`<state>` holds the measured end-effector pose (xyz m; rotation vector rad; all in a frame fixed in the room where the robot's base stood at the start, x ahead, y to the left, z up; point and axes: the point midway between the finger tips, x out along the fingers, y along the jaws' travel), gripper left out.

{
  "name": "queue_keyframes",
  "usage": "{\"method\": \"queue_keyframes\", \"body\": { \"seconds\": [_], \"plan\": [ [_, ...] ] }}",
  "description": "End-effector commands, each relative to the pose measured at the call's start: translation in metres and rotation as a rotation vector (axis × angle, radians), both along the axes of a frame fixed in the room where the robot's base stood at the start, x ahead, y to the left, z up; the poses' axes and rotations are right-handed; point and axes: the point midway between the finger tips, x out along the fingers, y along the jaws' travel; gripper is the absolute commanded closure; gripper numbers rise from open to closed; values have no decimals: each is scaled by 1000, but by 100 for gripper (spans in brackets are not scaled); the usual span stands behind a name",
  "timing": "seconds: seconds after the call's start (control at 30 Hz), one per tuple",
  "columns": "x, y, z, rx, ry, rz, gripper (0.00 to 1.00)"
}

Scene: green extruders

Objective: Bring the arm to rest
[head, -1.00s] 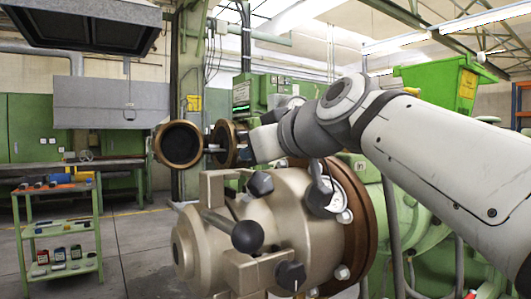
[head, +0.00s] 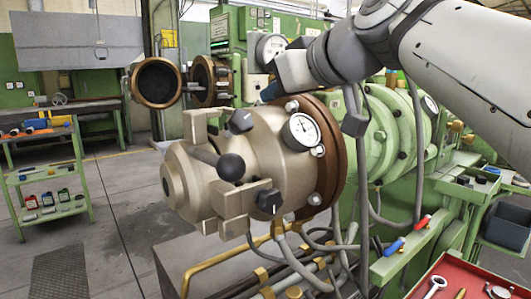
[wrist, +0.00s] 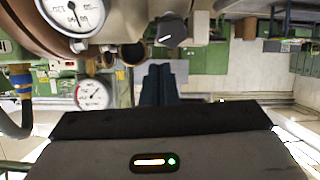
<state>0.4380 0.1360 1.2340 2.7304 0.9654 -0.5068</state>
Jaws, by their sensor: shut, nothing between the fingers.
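My gripper shows in the wrist view (wrist: 161,72) as two dark blue fingers closed together, with nothing between them. In the head view my arm comes in from the upper right. Its wrist is above and behind the beige extruder head (head: 225,165); the fingers are mostly hidden there. A round gauge (head: 303,131) on the extruder head is just below my wrist. It also shows at the top left of the wrist view (wrist: 72,12). I see no contact between my arm and the machine.
Two open round barrel ends (head: 157,82) stand behind the extruder head. A green cart (head: 47,180) with tools is at the left. A red tray (head: 465,283) with tools is at the lower right. Open floor lies between cart and machine.

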Motion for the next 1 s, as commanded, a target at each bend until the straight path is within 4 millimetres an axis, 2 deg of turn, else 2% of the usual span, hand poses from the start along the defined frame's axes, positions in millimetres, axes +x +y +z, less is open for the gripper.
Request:
{"method": "queue_keyframes", "body": {
  "seconds": [0.03,0.07,0.17,0.27,0.37,0.6,0.7,0.8,1.0],
  "plan": [
    [3,-8,0,-11,73,-39,100],
    [4,-13,-9,-18,120,-67,100],
    [3,-32,-44,-42,273,-160,100],
    [-6,-51,-78,-70,413,-253,100],
    [-23,-71,-109,-105,548,-349,100],
    [-88,-116,-172,-203,815,-564,100],
    [-112,-128,-190,-238,884,-624,100],
    [-128,-133,-201,-260,922,-657,100],
    [-136,-137,-210,-272,941,-675,100]
  ]
}}
